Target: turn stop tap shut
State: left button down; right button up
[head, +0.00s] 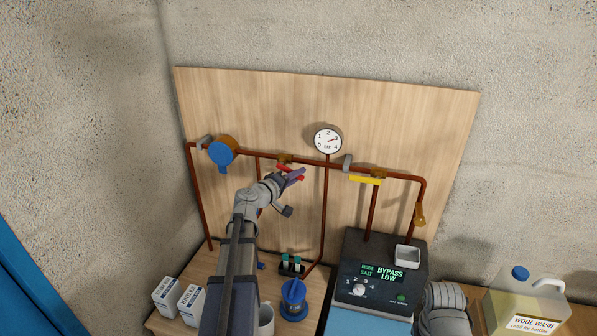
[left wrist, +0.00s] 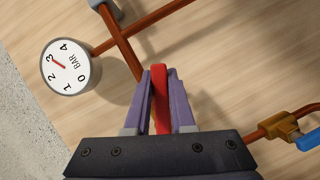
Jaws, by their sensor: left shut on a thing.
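The stop tap is on the copper pipe, with a red lever (head: 283,168) on a brass body (head: 285,158). In the head view the lever slants down to the right, at a small angle to the pipe. My left gripper (head: 291,177) is shut on the red lever. In the left wrist view the lever (left wrist: 160,92) stands between the two purple fingers of my left gripper (left wrist: 160,85). The fingers hide part of it. The tap body is hidden in the left wrist view. My right gripper is not in view.
A pressure gauge (head: 328,140) above the pipe points near 3. A yellow lever (head: 366,180) is further right, and a blue round fitting (head: 222,151) is left.

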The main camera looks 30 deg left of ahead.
pick_arm(q)
jog(key=s+a+f+m+g+y+p, duration=0.1)
jog(key=a+f+m+g+y, duration=0.2)
jog(key=m, duration=0.6)
jog(key=shift+s+a+f+y, duration=0.2)
jog(key=shift+a+f+y, duration=0.2)
jog(key=shift+a+y, duration=0.7)
jog(key=shift+a+m, duration=0.15)
jog(key=shift+m, duration=0.15)
jog(key=c, duration=0.8)
grip_release()
jog(key=shift+o, duration=0.2)
jog(key=shift+s+r, duration=0.1)
jog(key=p+v, duration=0.3)
jog(key=v, duration=0.4)
jog(key=shift+s, duration=0.3)
